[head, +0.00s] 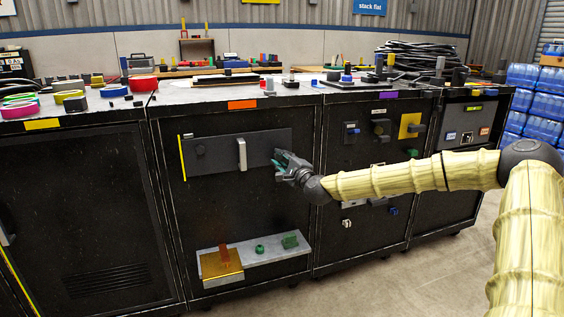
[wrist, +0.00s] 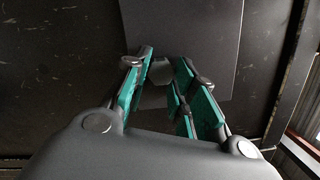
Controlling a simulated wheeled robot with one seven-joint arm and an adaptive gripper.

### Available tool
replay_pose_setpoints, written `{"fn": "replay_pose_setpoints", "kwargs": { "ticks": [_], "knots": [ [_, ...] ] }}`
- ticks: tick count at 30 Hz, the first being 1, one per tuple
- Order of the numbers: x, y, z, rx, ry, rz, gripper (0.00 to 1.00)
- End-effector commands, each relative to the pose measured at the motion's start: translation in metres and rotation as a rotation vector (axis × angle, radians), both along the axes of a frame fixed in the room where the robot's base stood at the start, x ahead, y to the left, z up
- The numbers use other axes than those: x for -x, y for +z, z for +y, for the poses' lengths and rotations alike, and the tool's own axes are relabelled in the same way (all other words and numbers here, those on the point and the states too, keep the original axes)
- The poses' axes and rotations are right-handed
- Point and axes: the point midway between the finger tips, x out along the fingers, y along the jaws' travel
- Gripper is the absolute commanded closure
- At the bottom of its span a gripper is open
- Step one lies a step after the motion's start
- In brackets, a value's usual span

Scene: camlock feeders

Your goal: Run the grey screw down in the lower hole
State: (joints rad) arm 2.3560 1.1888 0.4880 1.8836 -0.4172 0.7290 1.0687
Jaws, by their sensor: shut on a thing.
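My gripper (head: 280,160) is at the right end of a dark grey panel (head: 225,160) on the black cabinet front. In the wrist view, its teal-padded fingers (wrist: 163,66) close on both sides of a small grey piece, seemingly the grey screw (wrist: 160,72), against the panel (wrist: 205,45). The screw's shaft is not visible, so I cannot tell how deep it sits. I cannot make out the lower hole. In the head view my gripper hides the screw.
A light grey upright bar (head: 242,154) stands out from the panel. A yellow strip (head: 183,158) is at its left. Fixtures (head: 381,127) fill the cabinet to the right.

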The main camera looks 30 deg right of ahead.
Motion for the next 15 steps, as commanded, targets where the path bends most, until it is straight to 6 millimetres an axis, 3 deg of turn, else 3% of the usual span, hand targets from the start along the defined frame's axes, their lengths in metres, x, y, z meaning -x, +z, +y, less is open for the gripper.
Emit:
{"fn": "replay_pose_setpoints", "kwargs": {
  "ticks": [7,8,11,15],
  "knots": [
    [-0.0002,0.0009,-0.0007,0.002,-0.002,-0.001,0.91],
    [-0.0002,0.0008,-0.0007,0.002,-0.002,-0.001,0.71],
    [0.0,0.0003,-0.0006,0.002,-0.001,0.0,0.53],
    [0.0001,-0.0004,-0.0003,0.002,0.0,0.0,0.49]
  ]
}}
